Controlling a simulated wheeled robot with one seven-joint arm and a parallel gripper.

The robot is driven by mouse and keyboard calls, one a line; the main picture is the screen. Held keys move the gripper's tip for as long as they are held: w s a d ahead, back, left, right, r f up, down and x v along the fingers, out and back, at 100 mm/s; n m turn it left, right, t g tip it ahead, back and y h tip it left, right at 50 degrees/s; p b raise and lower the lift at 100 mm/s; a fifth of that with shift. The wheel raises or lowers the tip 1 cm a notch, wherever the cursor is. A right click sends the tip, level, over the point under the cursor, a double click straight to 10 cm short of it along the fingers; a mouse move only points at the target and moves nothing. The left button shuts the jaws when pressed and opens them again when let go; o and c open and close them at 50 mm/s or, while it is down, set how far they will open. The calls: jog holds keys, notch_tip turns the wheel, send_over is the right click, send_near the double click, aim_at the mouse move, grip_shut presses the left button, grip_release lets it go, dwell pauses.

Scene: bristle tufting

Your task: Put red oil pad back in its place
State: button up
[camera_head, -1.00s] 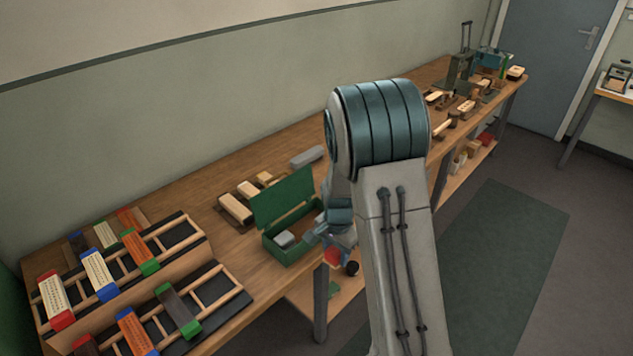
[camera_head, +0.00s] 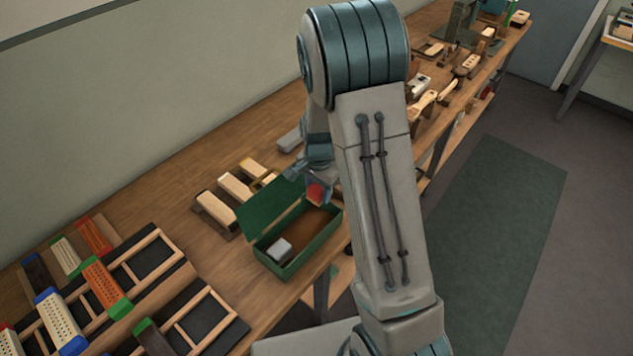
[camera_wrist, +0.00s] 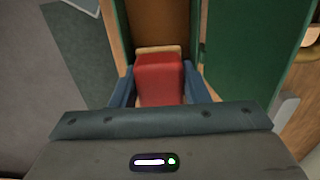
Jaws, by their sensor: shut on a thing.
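The red oil pad (camera_wrist: 160,78) is between the fingers of my gripper (camera_wrist: 162,92) in the wrist view, with a pale strip along its far edge. In the head view the red pad (camera_head: 316,193) shows under my gripper (camera_head: 318,182), over the far end of an open green box (camera_head: 325,233). My gripper is shut on the pad. The box has a brown floor and holds a grey-white block (camera_head: 279,249) at its near end. Its green lid (camera_head: 268,212) stands raised on the wall side. I cannot tell whether the pad touches the box.
Wooden blocks (camera_head: 235,186) in a rack stand left of the box. Wooden frames with coloured-end brushes (camera_head: 105,287) fill the near left of the bench (camera_head: 150,205). Several brushes and tools (camera_head: 468,65) lie farther along. A green mat (camera_head: 500,230) covers the floor on the right.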

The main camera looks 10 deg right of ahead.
aim_at(318, 219)
jog(key=shift+w+f+b, duration=0.1)
jog(key=shift+f+b, duration=3.3)
jog(key=shift+f, duration=1.4)
jog(key=shift+f+b, duration=0.5)
jog(key=shift+f, duration=0.05)
jog(key=o, duration=1.3)
jog(key=shift+c, duration=0.2)
jog(key=shift+r, duration=0.1)
jog(key=shift+r+p, duration=0.8)
jog(key=shift+r, duration=0.2)
jog(key=shift+o, duration=0.9)
jog(key=shift+r, duration=0.3)
jog(key=shift+r+p, duration=2.45)
jog(key=shift+r, duration=0.7)
